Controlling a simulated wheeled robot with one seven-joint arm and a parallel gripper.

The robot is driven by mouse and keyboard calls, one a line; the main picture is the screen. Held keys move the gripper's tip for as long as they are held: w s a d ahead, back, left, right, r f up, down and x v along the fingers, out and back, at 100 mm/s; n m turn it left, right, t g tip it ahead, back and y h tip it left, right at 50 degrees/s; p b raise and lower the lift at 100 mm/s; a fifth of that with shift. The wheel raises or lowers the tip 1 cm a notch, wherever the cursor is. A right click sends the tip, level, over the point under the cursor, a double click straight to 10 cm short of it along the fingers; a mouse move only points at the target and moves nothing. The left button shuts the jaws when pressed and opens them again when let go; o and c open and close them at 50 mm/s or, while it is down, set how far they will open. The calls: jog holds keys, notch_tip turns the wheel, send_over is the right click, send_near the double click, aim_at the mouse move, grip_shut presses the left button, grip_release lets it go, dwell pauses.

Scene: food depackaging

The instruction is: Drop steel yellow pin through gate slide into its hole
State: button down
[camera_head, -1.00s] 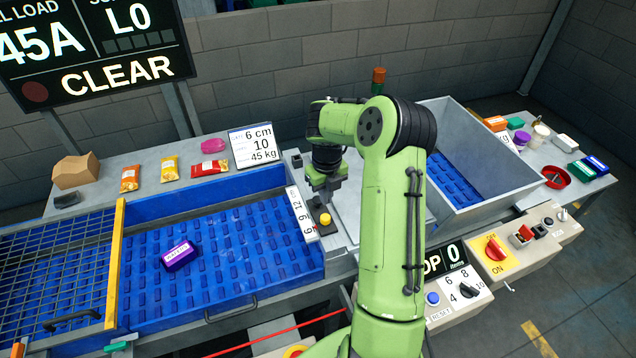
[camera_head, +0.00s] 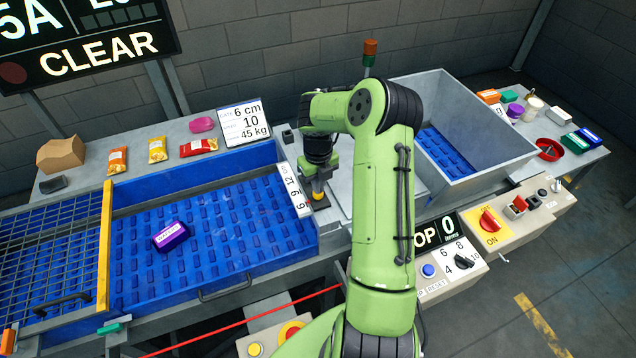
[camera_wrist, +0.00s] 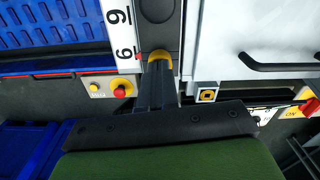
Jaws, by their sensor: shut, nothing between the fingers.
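The yellow pin (camera_head: 318,197) stands at a dark plate (camera_head: 321,206) beside the white number scale (camera_head: 293,190). In the wrist view its yellow head (camera_wrist: 163,52) shows just past my fingertips, partly covered by them. The dark gate slide (camera_wrist: 172,30) runs away from it, next to the scale (camera_wrist: 122,30). My gripper (camera_head: 317,188) points down at the pin head; in the wrist view its fingers (camera_wrist: 158,66) are together and overlap the head. Whether they touch it I cannot tell. The pin's shaft and hole are hidden.
A blue conveyor (camera_head: 225,225) with a purple packet (camera_head: 171,236) lies to the left. A grey hopper (camera_head: 490,140) stands to the right. The wrist view shows a black handle (camera_wrist: 275,65) and a yellow-rimmed square fitting (camera_wrist: 207,95) right of the fingers.

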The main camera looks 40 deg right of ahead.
jog(key=shift+s+f+b, duration=0.1)
jog(key=shift+f+b, duration=0.2)
jog(key=shift+f, duration=0.05)
jog(key=shift+r, duration=0.1)
jog(key=shift+r+p, duration=0.9)
jog(key=shift+r, duration=0.6)
notch_tip(320, 180, up, 15)
jog(key=shift+r, duration=0.15)
jog(key=shift+b, duration=0.3)
